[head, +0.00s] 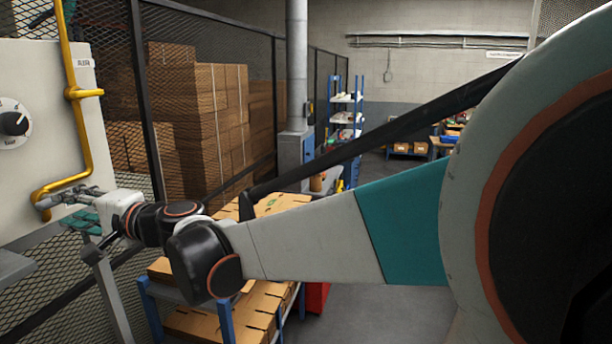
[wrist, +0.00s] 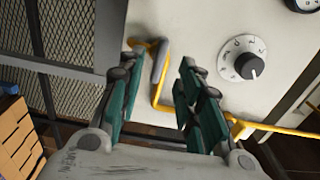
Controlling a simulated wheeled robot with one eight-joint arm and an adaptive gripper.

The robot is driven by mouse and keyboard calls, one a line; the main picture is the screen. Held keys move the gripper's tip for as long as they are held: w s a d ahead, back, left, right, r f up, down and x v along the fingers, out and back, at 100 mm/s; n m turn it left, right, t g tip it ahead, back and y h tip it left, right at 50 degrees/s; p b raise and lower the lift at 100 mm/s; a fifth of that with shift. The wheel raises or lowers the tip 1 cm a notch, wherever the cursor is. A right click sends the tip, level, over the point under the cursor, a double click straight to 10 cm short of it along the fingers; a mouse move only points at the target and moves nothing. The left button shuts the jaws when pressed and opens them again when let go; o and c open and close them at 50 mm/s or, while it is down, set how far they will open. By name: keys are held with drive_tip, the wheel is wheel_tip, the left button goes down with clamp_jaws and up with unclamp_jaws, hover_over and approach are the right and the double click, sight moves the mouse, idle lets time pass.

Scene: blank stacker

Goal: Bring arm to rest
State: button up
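My arm stretches from the right side of the head view to the left, ending at my gripper (head: 68,205) in front of a pale machine panel (head: 50,90). In the wrist view my gripper (wrist: 155,85) has its two green-padded fingers spread apart, with nothing held between them. A bent yellow pipe (wrist: 157,88) with a grey sleeve (wrist: 160,62) shows beyond the gap between the fingers. In the head view the yellow pipe (head: 75,92) runs down the panel and its lower end lies close to the fingertips; I cannot tell whether they touch.
A dial with a black knob (head: 14,123) is on the panel. A mesh fence (head: 258,60) stands behind, with stacked cardboard boxes (head: 205,100) beyond it. Flat cardboard blanks (head: 265,300) lie on a blue-legged rack below my arm. Grey floor (head: 375,310) is open toward the right.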

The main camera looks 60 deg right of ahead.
drive_tip(key=shift+s+d, duration=0.2)
drive_tip(key=shift+s, duration=0.05)
